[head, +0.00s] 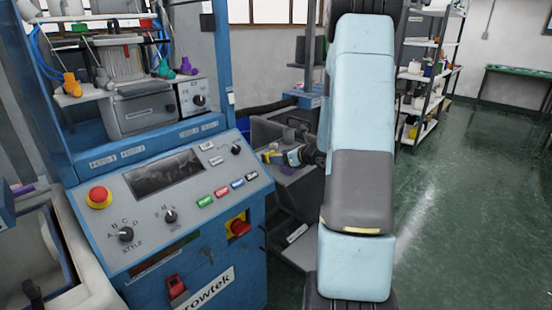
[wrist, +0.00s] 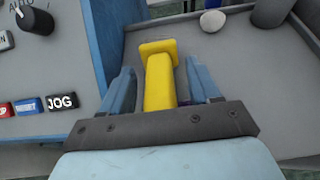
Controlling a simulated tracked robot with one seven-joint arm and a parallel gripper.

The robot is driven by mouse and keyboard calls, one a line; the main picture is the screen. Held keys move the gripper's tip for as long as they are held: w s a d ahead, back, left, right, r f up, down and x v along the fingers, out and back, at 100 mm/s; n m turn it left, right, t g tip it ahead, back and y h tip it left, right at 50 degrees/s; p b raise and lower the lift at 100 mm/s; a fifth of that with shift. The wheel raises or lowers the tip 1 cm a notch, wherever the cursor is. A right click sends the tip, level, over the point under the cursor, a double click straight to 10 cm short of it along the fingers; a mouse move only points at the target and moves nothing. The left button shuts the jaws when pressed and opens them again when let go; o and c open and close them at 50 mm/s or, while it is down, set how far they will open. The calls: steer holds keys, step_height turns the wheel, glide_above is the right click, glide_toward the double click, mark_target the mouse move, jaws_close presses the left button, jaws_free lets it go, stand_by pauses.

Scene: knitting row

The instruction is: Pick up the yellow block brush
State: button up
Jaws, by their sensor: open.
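The yellow block brush (wrist: 160,78) lies in a grey tray (wrist: 228,52) beside the control panel in the wrist view. Its wider yellow end points away from me; its near part is hidden behind my gripper's palm. My gripper (wrist: 161,70) is open, with one blue finger on each side of the brush. A gap shows between the brush and the left finger; the right finger is close to it, and I cannot tell whether they touch. In the head view, yellow (head: 272,157) shows at my gripper's tip, right of the panel; my arm hides part of that area.
The blue machine's panel (wrist: 45,85) with knobs and buttons stands close on the left. A white round object (wrist: 212,21) and a dark grey cylinder (wrist: 271,12) are at the tray's far side. A shelf rack (head: 428,75) and open green floor (head: 460,190) lie right.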

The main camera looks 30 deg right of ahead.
steer(key=shift+c, duration=0.4)
jaws_close()
steer(key=shift+r, duration=0.15)
